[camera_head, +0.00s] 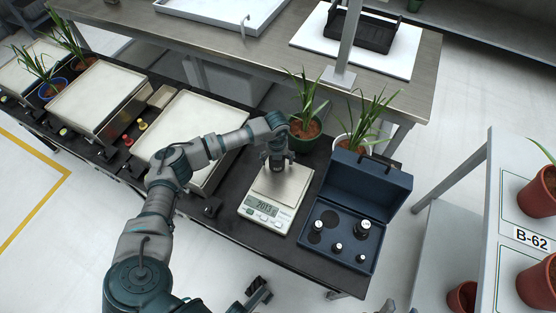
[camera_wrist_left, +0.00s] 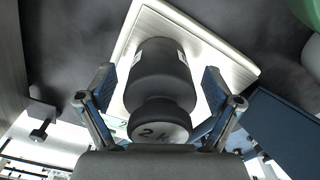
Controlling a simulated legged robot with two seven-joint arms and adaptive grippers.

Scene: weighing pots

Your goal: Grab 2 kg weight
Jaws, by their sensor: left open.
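The 2 kg weight (camera_head: 277,167) is a dark cylinder with a knob on top. It stands upright on the pan of the white digital scale (camera_head: 267,213), whose display appears to read 2013. My left gripper (camera_head: 277,156) is directly above the scale and around the top of the weight. In the left wrist view, the weight (camera_wrist_left: 162,75) shows its "2" marking between my left gripper's fingers (camera_wrist_left: 160,103). The fingers are open, with visible gaps on both sides.
An open blue case (camera_head: 345,262) with several smaller dark weights stands right of the scale. Potted plants (camera_head: 305,128) stand close behind. White trays (camera_head: 185,125) lie left of the scale. A metal table (camera_head: 255,50) stands behind, and a plant shelf (camera_head: 490,220) is at right.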

